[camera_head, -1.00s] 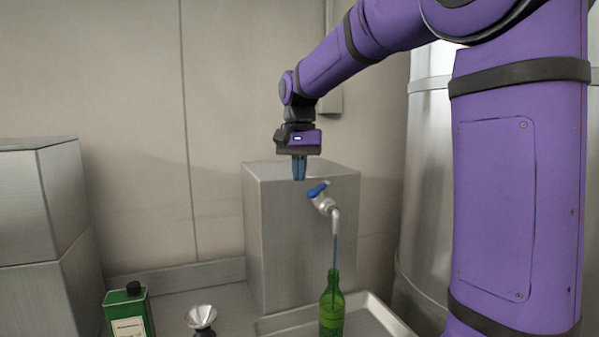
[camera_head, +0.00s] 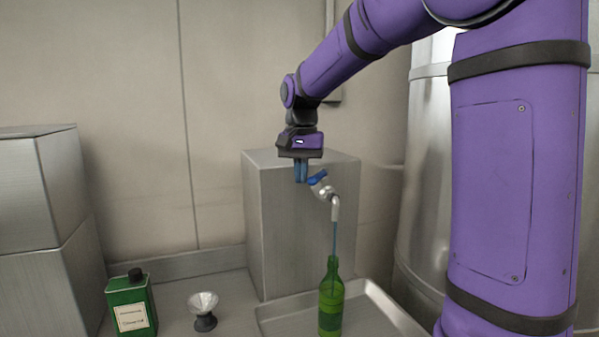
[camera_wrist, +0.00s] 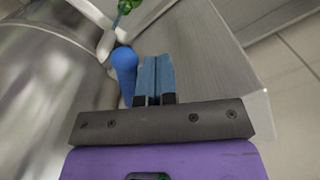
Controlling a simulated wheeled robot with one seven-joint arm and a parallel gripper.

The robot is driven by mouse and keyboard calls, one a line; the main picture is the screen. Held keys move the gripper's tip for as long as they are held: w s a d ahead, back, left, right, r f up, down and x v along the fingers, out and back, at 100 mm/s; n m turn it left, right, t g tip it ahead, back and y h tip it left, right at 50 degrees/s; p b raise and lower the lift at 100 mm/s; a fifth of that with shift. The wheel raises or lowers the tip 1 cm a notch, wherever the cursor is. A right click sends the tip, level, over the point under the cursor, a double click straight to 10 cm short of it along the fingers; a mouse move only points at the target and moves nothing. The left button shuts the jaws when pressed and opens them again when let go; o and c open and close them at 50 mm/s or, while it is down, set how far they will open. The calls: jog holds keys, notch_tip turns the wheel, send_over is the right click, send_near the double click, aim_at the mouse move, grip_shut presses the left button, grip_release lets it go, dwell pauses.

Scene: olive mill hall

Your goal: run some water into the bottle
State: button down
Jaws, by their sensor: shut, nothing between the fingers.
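A green glass bottle (camera_head: 331,305) stands upright in the metal tray under the tap (camera_head: 329,196). A thin blue stream of water (camera_head: 335,241) runs from the spout down into the bottle's mouth. The tap has a blue lever (camera_head: 317,177) and sits on the steel box-shaped tank (camera_head: 270,220). My gripper (camera_head: 301,181) points down, shut and empty, just left of the lever. In the wrist view the closed fingers (camera_wrist: 158,75) are beside the blue lever (camera_wrist: 125,65); I cannot tell whether they touch. The bottle (camera_wrist: 125,6) is partly cut off there.
The metal tray (camera_head: 385,308) lies in front of the tank. A green can (camera_head: 131,305) with a black cap and a small funnel (camera_head: 204,308) stand on the counter to the left. Steel boxes (camera_head: 30,220) stand at far left, a large steel cylinder (camera_head: 425,190) at right.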

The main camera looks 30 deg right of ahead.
aim_at(316, 177)
jog(key=shift+s+d, duration=0.2)
jog(key=shift+s, duration=0.2)
jog(key=shift+s+d, duration=0.35)
jog(key=shift+s, duration=0.25)
jog(key=shift+s+d, duration=0.35)
jog(key=shift+s, duration=0.2)
jog(key=shift+s+d, duration=0.5)
jog(key=shift+d, duration=0.3)
jog(key=shift+s+d, duration=0.45)
jog(key=shift+d, duration=0.35)
jog(key=r, duration=0.2)
jog(key=d+r, duration=0.1)
jog(key=shift+s+r, duration=0.3)
jog(key=shift+r, duration=0.05)
jog(key=shift+w+a+r, duration=0.1)
jog(key=shift+a+r, duration=0.1)
jog(key=shift+r, duration=0.4)
jog(key=shift+w+a+r, duration=0.1)
jog(key=shift+a+r, duration=0.1)
jog(key=shift+r, duration=0.4)
